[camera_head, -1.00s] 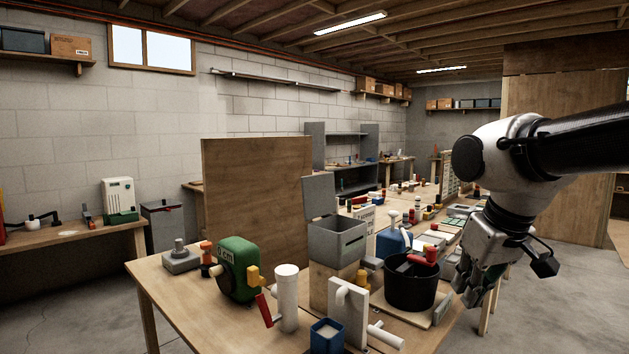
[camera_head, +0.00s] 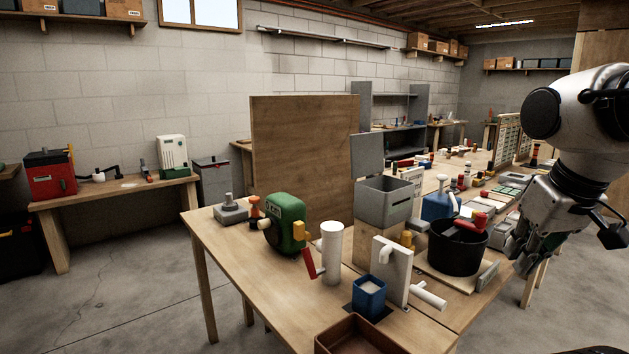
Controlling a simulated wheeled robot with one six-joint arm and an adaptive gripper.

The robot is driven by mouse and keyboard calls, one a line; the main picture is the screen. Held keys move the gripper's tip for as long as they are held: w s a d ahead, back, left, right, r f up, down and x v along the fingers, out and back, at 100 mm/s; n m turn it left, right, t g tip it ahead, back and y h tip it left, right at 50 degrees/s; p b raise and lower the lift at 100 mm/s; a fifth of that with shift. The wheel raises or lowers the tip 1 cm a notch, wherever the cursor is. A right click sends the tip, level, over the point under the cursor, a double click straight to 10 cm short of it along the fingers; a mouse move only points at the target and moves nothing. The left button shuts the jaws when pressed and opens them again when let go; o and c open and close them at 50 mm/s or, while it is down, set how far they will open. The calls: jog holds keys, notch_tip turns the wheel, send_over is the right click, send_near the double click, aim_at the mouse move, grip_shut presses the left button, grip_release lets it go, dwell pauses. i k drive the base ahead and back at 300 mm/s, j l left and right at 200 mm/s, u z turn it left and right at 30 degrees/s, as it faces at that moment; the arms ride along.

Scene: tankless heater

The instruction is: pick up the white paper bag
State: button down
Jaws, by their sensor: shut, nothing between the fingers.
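I cannot make out a white paper bag in this view. My gripper (camera_head: 527,258) hangs at the right, beside the black pot (camera_head: 457,252), with its fingers pointing down. It is shut and empty. White things on the near workbench (camera_head: 215,255) are an upright cylinder (camera_head: 332,254) and a panel with pipe stubs (camera_head: 391,272); neither looks like a bag. A blue container (camera_head: 369,297) with a pale top stands in front of the panel. My arm hides part of the bench's far right.
A green machine (camera_head: 285,223) and an open grey box (camera_head: 386,203) stand on the bench before an upright wooden board (camera_head: 302,160). A brown tray (camera_head: 352,338) is at the bottom edge. A side bench (camera_head: 120,193) stands left, with clear floor (camera_head: 125,285) between.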

aim_at(513, 218)
jog(key=l, duration=0.5)
jog(key=i+l+u, duration=0.1)
jog(key=l, duration=0.4)
jog(key=i+l+u, duration=0.1)
jog(key=l, duration=0.45)
jog(key=i+l+u, duration=0.1)
jog(key=i+l, duration=0.15)
jog(key=l, duration=0.35)
jog(key=i+l, duration=0.1)
jog(key=l, duration=0.5)
jog(key=i+l+u, duration=0.15)
jog(key=l, duration=0.45)
jog(key=i+l+u, duration=0.1)
jog(key=l, duration=0.5)
jog(key=i+l+u, duration=0.1)
jog(key=l, duration=0.55)
